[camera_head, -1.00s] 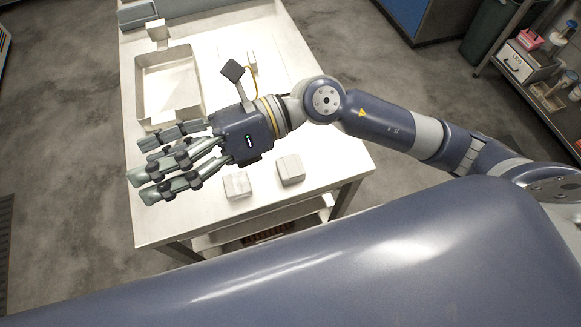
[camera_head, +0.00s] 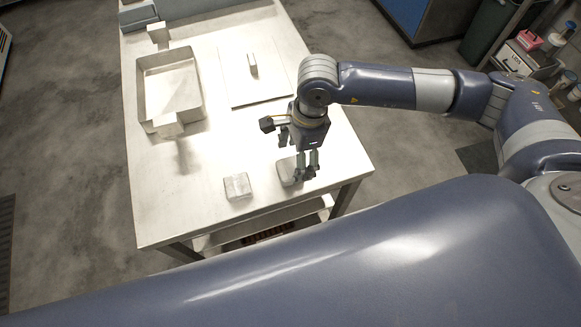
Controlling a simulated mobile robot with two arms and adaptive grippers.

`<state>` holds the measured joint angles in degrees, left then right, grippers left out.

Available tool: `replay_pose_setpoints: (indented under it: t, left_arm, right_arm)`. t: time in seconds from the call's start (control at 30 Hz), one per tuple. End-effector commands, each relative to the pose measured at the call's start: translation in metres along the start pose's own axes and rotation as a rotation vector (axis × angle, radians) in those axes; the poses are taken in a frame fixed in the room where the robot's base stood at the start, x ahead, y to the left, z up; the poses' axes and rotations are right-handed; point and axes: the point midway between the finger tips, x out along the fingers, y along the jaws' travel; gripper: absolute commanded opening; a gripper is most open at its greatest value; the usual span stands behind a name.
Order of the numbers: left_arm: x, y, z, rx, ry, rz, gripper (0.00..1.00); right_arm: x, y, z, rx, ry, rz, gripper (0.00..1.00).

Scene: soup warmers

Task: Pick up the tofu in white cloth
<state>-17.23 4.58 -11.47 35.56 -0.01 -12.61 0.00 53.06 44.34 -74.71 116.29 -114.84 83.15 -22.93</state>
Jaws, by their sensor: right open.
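Two small pale blocks stand near the front edge of the table. One white block (camera_head: 237,186) is in clear view. The other pale block (camera_head: 286,171) is partly hidden behind the fingers of my right gripper (camera_head: 302,167). I cannot tell for sure which block is the tofu in white cloth. My right gripper points down, open, with its fingers at the right side of the right-hand block. I cannot tell whether they touch it. My left gripper is not in view.
The white table (camera_head: 190,215) holds an open metal tray (camera_head: 142,92) at the left. A thin white board (camera_head: 265,90) with a small upright block (camera_head: 252,64) on it lies farther back. The table's front left is clear. A shelf of goods stands at far right.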

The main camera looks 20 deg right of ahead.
Motion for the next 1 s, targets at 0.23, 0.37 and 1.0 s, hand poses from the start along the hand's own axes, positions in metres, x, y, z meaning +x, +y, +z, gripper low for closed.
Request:
replay_pose_setpoints:
  t: [0.23, 0.37, 1.0]
  left_arm:
    - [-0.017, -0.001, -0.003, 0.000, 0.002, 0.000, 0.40]
    - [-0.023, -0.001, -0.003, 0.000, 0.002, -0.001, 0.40]
    - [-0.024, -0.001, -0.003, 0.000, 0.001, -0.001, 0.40]
  right_arm:
    - [0.022, 0.000, 0.004, 0.000, -0.001, 0.004, 0.72]
    - [0.043, -0.001, 0.004, 0.001, -0.001, 0.003, 0.72]
    - [0.056, -0.001, 0.004, 0.000, -0.002, 0.000, 0.22]
